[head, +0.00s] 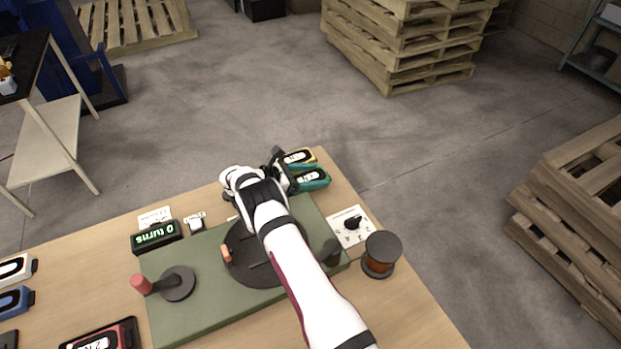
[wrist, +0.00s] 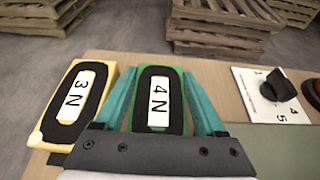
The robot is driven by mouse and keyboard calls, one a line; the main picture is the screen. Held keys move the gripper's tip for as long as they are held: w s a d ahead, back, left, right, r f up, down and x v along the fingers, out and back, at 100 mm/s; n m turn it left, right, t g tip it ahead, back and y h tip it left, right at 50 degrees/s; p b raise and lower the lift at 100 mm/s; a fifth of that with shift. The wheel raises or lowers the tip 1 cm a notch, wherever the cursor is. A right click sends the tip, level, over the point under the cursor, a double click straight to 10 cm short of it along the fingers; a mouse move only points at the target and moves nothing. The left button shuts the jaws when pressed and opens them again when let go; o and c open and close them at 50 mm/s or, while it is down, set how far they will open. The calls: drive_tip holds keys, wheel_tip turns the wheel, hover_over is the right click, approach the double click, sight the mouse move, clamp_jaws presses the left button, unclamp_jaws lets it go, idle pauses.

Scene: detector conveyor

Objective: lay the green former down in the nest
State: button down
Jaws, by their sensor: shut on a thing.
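The green former (wrist: 161,72), with a black winding area and a white "4 N" label, is between the teal fingers of my gripper (wrist: 158,95). The fingers are shut on its two sides. In the head view, my gripper (head: 312,178) is at the table's far right, beyond the green winding machine (head: 190,318). The former is at or close above the tabletop; I cannot tell which. The machine carries a dark round plate (head: 245,270) with an orange block (head: 226,253) on it. My arm covers part of this plate, and I cannot make out the nest clearly.
A yellow former (wrist: 70,105) marked "3 N" lies just left of the green one. A dial card (head: 350,227) and a copper wire spool (head: 381,254) stand to the right. A display (head: 157,236) reads "0 turns". A red-handled crank (head: 165,284) is at the machine's left.

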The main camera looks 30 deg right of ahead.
wheel_tip(320, 180, up, 4)
drive_tip(key=shift+w+f, duration=0.1)
drive_tip(key=shift+f, duration=0.05)
drive_tip(key=s+d+r, duration=0.7)
drive_tip(key=s, duration=0.2)
wheel_tip(320, 180, up, 10)
drive_tip(key=n+t, duration=0.4)
hover_over(313, 176)
drive_tip(key=s, duration=0.6)
drive_tip(key=a+r+n+t+y, duration=0.3)
drive_tip(key=a+r+t, duration=0.1)
drive_tip(key=a+r, duration=0.35)
drive_tip(key=s+a+r+n+t+y, duration=0.2)
drive_tip(key=s+a+r+n+y, duration=0.1)
drive_tip(key=a+r, duration=0.2)
drive_tip(key=s+a+r+n+t+y, duration=0.2)
drive_tip(key=s+a+r+n+y, duration=0.1)
drive_tip(key=a+r, duration=0.3)
drive_tip(key=shift+s+a+r+n+t, duration=0.15)
drive_tip(key=shift+s+r+n+t, duration=0.1)
drive_tip(key=shift+r+n+t, duration=0.4)
drive_tip(key=shift+f+g, duration=0.15)
drive_tip(key=shift+g, duration=0.1)
